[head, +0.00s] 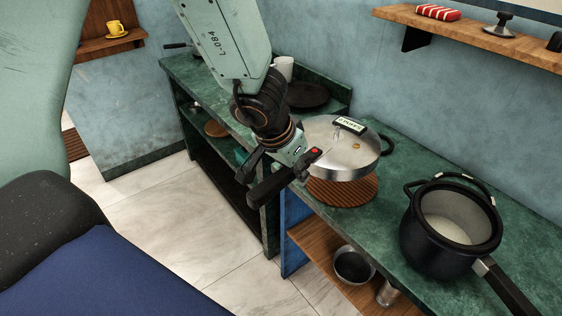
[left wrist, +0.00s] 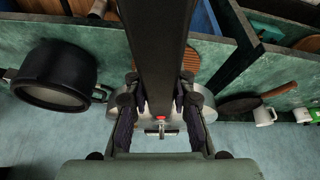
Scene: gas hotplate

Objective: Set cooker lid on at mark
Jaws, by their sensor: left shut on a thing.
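The cooker lid (head: 343,158) is a silver disc with a long black handle, a small top knob and a pale label on its far side. My left gripper (head: 300,165) is shut on the lid's long handle, which also shows as a dark bar in the left wrist view (left wrist: 160,50). The lid appears held above a round slatted wooden trivet (head: 345,192). The black cooker pot (head: 435,240) stands open to the right of the lid, with pale contents and light marks on its rim. It also shows in the left wrist view (left wrist: 55,70). My right gripper is out of view.
The green counter (head: 400,165) is clear between trivet and pot. The pot's long handle (head: 508,290) points toward the bottom right. A wooden wall shelf (head: 480,38) hangs behind.

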